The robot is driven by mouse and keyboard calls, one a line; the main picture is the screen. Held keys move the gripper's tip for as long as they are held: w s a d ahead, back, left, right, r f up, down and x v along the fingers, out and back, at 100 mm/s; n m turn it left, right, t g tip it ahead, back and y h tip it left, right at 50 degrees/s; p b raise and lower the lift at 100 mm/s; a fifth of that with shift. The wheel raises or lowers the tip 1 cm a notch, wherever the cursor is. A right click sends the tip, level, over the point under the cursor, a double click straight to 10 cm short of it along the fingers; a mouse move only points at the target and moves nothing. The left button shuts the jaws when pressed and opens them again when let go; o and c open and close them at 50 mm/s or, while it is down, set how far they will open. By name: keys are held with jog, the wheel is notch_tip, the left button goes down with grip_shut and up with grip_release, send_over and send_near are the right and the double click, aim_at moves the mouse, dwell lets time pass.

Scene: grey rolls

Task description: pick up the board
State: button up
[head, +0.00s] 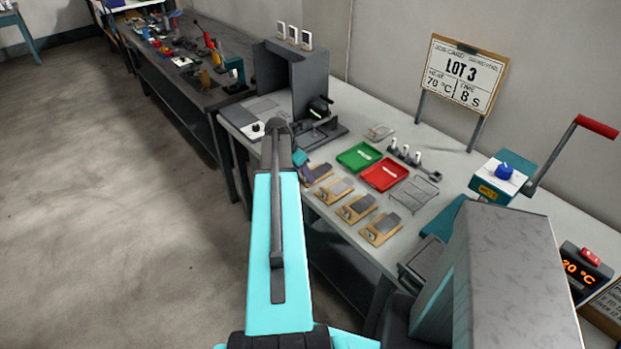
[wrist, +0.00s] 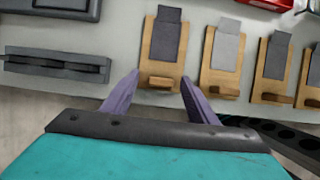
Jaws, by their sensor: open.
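Several small wooden boards, each with a grey patch and a raised wooden block at the near end, lie in a row on the bench. The leftmost board (wrist: 160,69) carries a dark grey sheet (wrist: 167,40). My gripper (wrist: 160,77) is open and empty, its purple fingers either side of this board's near end; I cannot tell whether they touch it. A second board (wrist: 211,75) with a lighter sheet lies just right of it, then a third board (wrist: 268,82). In the head view my arm partly hides the leftmost board; other boards show (head: 335,191), (head: 381,230).
A green tray (head: 359,156) and a red tray (head: 385,175) stand behind the boards, with a wire rack (head: 412,194) to their right. A grey booth (head: 296,80) stands at the left. A lever press (head: 500,180) stands right. A sign (head: 461,72) stands at the back.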

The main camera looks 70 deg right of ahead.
jog(key=shift+f, duration=0.2)
jog(key=shift+c, duration=0.4)
jog(key=c, duration=1.1)
